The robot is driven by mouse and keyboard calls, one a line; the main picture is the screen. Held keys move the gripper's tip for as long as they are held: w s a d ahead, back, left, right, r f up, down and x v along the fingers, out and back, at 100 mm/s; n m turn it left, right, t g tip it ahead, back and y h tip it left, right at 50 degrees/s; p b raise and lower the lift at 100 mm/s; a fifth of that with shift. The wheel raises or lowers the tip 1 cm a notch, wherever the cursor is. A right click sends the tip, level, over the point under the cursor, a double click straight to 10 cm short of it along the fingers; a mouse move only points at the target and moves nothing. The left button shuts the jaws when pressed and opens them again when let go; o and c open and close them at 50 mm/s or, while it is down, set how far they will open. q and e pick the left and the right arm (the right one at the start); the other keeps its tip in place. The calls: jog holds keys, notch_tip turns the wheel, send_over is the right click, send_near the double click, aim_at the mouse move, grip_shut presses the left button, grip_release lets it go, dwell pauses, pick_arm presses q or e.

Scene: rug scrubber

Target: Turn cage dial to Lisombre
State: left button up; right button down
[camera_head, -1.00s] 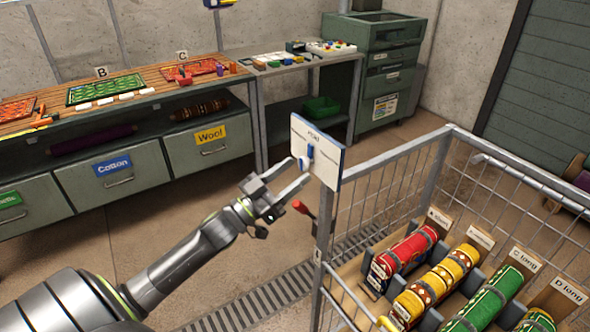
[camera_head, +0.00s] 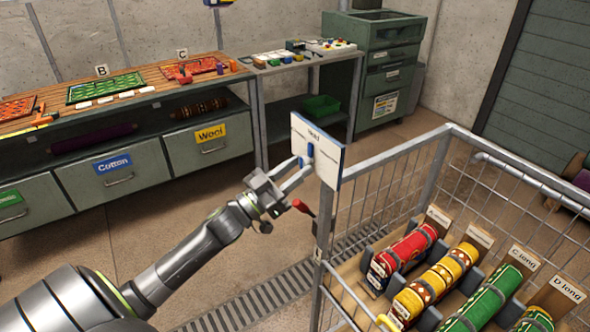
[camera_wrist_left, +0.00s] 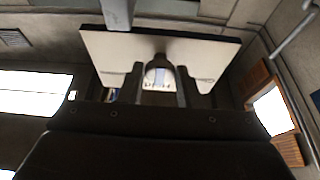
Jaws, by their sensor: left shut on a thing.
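The cage dial is a white panel (camera_head: 326,135) with a blue edge, fixed at the cage's near left corner post. Its blue knob (camera_head: 309,154) stands out from the middle of the panel. My left gripper (camera_head: 303,166) is at the panel, with its fingers shut on the knob. In the left wrist view the panel (camera_wrist_left: 208,55) fills the top, with the fingers (camera_wrist_left: 160,90) in front of it. The small lettering on the panel is too small to read surely. My right gripper is not in view.
The wire cage (camera_head: 440,185) holds rolled rugs, red (camera_head: 402,252), yellow (camera_head: 437,283) and green, by labelled cards. A red-handled lever (camera_head: 302,207) sits just below the panel. A workbench (camera_head: 120,110) with drawers stands behind; the floor between is clear.

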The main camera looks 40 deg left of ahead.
pick_arm(q)
jog(key=shift+m+h, duration=0.4)
jog(key=shift+m, duration=0.2)
jog(key=shift+a+m+g+h+b, duration=0.1)
jog(key=shift+m+g+h+b, duration=0.25)
jog(key=shift+m, duration=0.45)
jog(key=m, duration=0.1)
jog(key=m+g+h, duration=0.1)
jog(key=m, duration=0.1)
jog(key=shift+w+a+m+h+b, duration=0.1)
jog(key=shift+m+h+b, duration=0.2)
jog(key=shift+b, duration=0.1)
jog(key=m+g, duration=0.1)
jog(key=m, duration=0.1)
jog(key=m+g+h, duration=0.1)
jog(key=m, duration=0.1)
jog(key=shift+a+r+m+h, duration=0.1)
jog(key=shift+a+m+h, duration=0.05)
jog(key=shift+m+h, duration=0.15)
jog(key=shift+r+m+g, duration=0.1)
jog(key=shift+m+g, duration=0.45)
jog(key=shift+m, duration=0.85)
jog(key=shift+w+m, duration=0.1)
jog(key=shift+m, duration=0.2)
jog(key=o, duration=0.9)
jog(key=shift+o, duration=0.2)
